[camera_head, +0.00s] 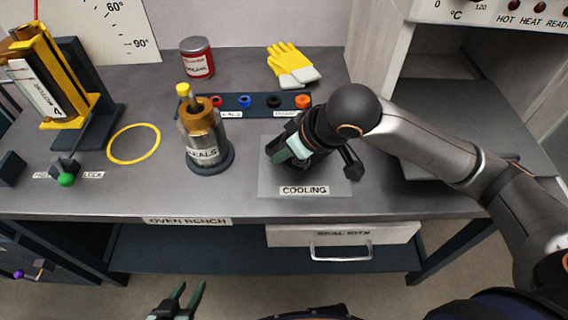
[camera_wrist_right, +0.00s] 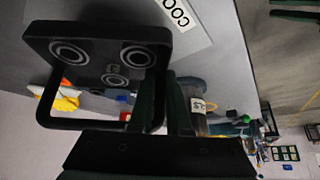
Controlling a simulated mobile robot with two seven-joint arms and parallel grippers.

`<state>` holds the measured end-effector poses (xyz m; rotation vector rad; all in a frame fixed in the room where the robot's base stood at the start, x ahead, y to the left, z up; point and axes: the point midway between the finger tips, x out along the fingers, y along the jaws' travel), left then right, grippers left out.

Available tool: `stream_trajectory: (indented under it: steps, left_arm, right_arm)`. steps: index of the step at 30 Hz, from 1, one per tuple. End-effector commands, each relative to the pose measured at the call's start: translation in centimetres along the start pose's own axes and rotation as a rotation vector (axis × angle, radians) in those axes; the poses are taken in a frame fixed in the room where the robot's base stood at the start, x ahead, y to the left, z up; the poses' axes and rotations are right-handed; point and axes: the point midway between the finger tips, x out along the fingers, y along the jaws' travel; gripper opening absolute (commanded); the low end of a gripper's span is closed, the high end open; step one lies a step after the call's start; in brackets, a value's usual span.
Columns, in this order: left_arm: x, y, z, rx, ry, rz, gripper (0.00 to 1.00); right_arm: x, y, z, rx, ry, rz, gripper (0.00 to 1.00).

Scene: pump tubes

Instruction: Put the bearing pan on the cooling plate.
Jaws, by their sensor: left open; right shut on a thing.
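The bearing pan (camera_wrist_right: 112,58) is a dark square tray with several pale rings on it and a loop handle. It fills the upper left of the right wrist view. My right gripper (camera_wrist_right: 164,88) is shut on the pan's handle. In the head view this gripper (camera_head: 290,150) is over the cooling plate (camera_head: 333,178), a pale square marked COOLING, and my arm hides most of the pan. The plate's corner shows beside the pan in the wrist view (camera_wrist_right: 192,36). I cannot tell whether the pan touches the plate. My left gripper (camera_head: 180,298) is open and empty, low in front of the bench.
A SEALS canister (camera_head: 203,145) stands left of the plate. Behind are a dark strip (camera_head: 258,112) with coloured rings, a red can (camera_head: 197,62) and yellow gloves (camera_head: 290,62). The oven (camera_head: 440,55) is at right. A yellow ring (camera_head: 134,161) marks bare bench at left.

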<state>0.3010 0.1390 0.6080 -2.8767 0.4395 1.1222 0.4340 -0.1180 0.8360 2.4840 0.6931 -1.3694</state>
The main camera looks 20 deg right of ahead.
Motion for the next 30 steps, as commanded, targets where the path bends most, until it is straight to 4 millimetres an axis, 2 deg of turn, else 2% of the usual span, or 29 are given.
stream_trajectory:
  steps: [3, 6, 17, 18, 24, 26, 30]
  left_arm:
    - [0.6, -0.2, 0.7, 0.001, 0.003, -0.002, 0.44]
    - [0.7, -0.3, 0.9, 0.002, 0.001, -0.004, 0.44]
    - [0.3, -0.4, 1.2, 0.001, -0.010, -0.007, 0.44]
    - [0.3, -0.4, 1.2, 0.001, -0.009, -0.007, 0.44]
    - [0.4, -0.4, 1.2, 0.001, -0.006, -0.007, 0.44]
    - [0.4, -0.4, 1.2, 0.001, -0.005, -0.007, 0.44]
    - [0.5, -0.4, 1.0, 0.002, -0.002, -0.007, 0.44]
  right_arm:
    - [1.9, 0.2, 1.1, -0.001, 0.001, 0.002, 0.00]
    - [2.7, 0.3, 1.6, -0.001, 0.003, 0.001, 0.00]
    - [2.8, 0.2, 1.7, -0.001, 0.003, 0.002, 0.00]
    - [2.9, 0.2, 1.8, 0.000, -0.001, 0.001, 0.19]
    - [2.9, 0.2, 1.8, 0.000, -0.001, 0.000, 0.41]
    - [2.9, 0.2, 1.8, 0.000, 0.000, 0.000, 0.45]
    - [2.9, 0.2, 1.8, 0.000, 0.000, 0.000, 0.45]
